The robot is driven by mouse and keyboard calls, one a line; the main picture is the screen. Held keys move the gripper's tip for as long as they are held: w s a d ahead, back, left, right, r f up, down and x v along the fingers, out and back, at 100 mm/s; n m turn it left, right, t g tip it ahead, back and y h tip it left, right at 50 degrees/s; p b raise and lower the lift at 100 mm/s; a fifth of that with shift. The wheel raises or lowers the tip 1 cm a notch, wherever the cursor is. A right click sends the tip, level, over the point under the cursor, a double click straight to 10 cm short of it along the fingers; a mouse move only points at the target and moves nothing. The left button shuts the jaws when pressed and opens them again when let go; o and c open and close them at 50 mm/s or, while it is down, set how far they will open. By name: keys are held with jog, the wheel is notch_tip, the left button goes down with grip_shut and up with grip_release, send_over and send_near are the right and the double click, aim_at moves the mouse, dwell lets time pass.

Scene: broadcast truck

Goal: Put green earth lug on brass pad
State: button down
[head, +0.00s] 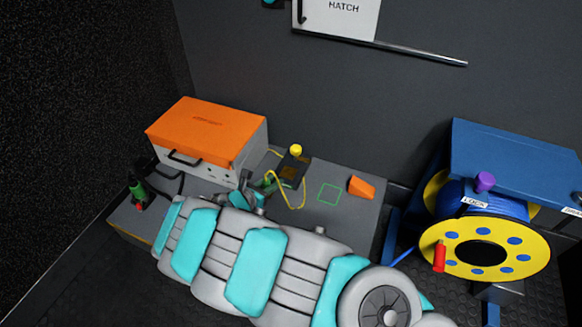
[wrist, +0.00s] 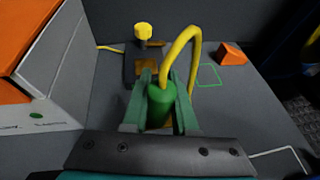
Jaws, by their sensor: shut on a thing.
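My gripper (wrist: 159,95) is shut on the green earth lug (wrist: 160,108), a green cylinder with a thick yellow cable arching from its top. In the head view, my gripper (head: 257,190) and the lug (head: 268,181) are small and partly hidden by my arm. The brass pad (wrist: 146,68) is on a dark block with a yellow knob (wrist: 143,32), beyond the lug in the wrist view. In the head view the brass pad (head: 290,173) lies just right of my gripper. The lug is short of the pad in the picture; its lower end is hidden.
An orange-topped grey case (head: 205,132) stands left of my gripper. A green outlined square (head: 329,193) and an orange wedge (head: 361,187) are on the bench to the right. A yellow and blue cable reel (head: 485,250) stands farther right. A dark wall closes the back.

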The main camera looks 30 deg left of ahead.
jog(key=w, duration=0.4)
jog(key=w+a+b, duration=0.1)
jog(key=w, duration=0.9)
jog(key=shift+a+f, duration=0.1)
jog(key=shift+a, duration=0.15)
jog(key=shift+w+f+b, duration=0.3)
jog(key=shift+f+b, duration=0.15)
jog(key=shift+f, duration=0.5)
jog(key=shift+a+f+b, duration=0.1)
jog(key=shift+f+b, duration=0.4)
jog(key=shift+f, duration=1.9)
jog(key=shift+w, duration=0.2)
jog(key=shift+f, duration=0.15)
jog(key=c, duration=0.7)
grip_release()
